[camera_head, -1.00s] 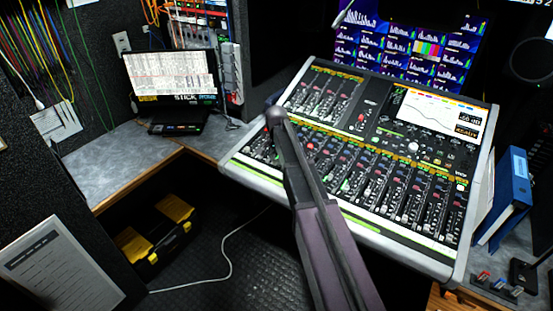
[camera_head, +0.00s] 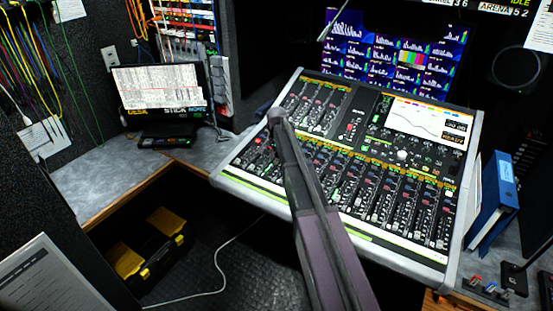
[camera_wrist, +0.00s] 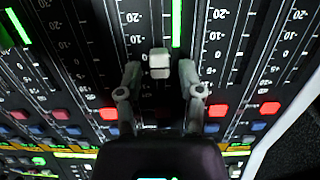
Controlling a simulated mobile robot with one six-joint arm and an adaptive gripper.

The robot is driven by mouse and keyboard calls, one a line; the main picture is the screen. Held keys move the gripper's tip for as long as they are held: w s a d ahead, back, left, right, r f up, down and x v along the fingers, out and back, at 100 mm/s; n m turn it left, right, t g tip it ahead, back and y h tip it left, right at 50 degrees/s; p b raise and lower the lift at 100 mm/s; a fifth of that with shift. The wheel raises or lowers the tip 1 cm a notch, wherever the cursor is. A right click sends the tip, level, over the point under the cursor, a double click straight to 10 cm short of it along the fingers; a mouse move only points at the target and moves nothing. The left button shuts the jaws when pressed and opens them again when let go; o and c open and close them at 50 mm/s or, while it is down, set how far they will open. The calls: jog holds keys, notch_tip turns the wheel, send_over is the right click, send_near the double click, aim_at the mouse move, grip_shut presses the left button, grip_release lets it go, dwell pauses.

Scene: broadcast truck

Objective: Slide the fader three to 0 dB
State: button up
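The mixing console (camera_head: 228,178) stands tilted in the middle of the head view, with rows of fader strips. In the wrist view a white fader cap (camera_wrist: 159,63) sits in a dark slot. The two grey fingers of my gripper (camera_wrist: 159,72) stand on either side of it, with a visible gap at each side. My gripper is open and not clamped on the cap. Printed scale marks (camera_wrist: 132,39) run beside the slot. I cannot tell the cap's exact reading or the strip's number. In the head view my arm covers part of the console, and my gripper is hidden.
A green bar (camera_wrist: 177,22) is lit near the cap. Red buttons (camera_wrist: 218,110) lie in a row below the slots. A yellow-black toolbox (camera_head: 150,257) lies on the floor.

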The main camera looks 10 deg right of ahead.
aim_at(268, 175)
dwell(0.4)
jog(key=s+a, duration=0.2)
jog(key=s+a+f+b, duration=0.1)
jog(key=s+a, duration=0.1)
jog(key=s, duration=0.1)
jog(key=shift+a, duration=0.4)
jog(key=shift+s+a+r+p, duration=0.1)
jog(key=shift+a+r+p, duration=0.1)
jog(key=shift+r+p, duration=0.1)
notch_tip(268, 175, up, 13)
jog(key=p, duration=1.3)
jog(key=s+f+n+b, duration=0.2)
jog(key=s+n, duration=0.1)
jog(key=s, duration=0.6)
jog(key=s+f+n+b, duration=0.2)
jog(key=s+n, duration=0.2)
jog(key=s, duration=0.6)
jog(key=s+f+n+b, duration=0.1)
jog(key=s+f+b, duration=0.4)
jog(key=f+b, duration=0.5)
jog(key=shift+s+f+n+t+b, duration=0.2)
jog(key=shift+f+n+t+b, duration=0.1)
jog(key=shift+n, duration=0.1)
